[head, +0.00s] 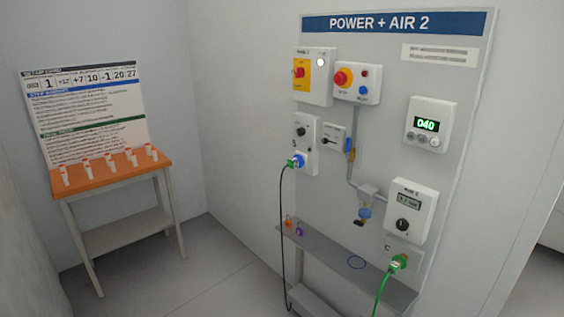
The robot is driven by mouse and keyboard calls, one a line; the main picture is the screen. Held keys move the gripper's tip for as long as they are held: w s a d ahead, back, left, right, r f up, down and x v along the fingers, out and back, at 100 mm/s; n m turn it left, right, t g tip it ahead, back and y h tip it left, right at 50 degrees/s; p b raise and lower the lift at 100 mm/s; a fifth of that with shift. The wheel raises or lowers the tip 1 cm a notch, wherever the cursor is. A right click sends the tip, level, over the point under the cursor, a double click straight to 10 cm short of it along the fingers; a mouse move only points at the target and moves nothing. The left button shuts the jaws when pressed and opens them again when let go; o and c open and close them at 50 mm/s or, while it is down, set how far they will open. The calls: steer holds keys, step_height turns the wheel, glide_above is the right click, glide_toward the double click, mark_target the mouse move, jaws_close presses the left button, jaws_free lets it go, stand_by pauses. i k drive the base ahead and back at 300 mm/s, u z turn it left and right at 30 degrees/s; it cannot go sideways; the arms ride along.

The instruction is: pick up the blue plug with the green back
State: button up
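The blue plug (299,161) with a green back end sits at the bottom of a light grey box (305,132) with a black knob, at the lower left of the wall panel. It appears to be seated in a socket there. A black cable hangs from its green back down past the shelf towards the floor. My gripper is not in view.
A green plug (398,262) with a green cable is at the panel's lower right. An orange-topped table (110,176) stands left. Floor between is clear.

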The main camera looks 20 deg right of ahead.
mark_target(294, 162)
steer(key=u, duration=0.85)
steer(key=i, duration=1.3)
steer(key=u, duration=0.3)
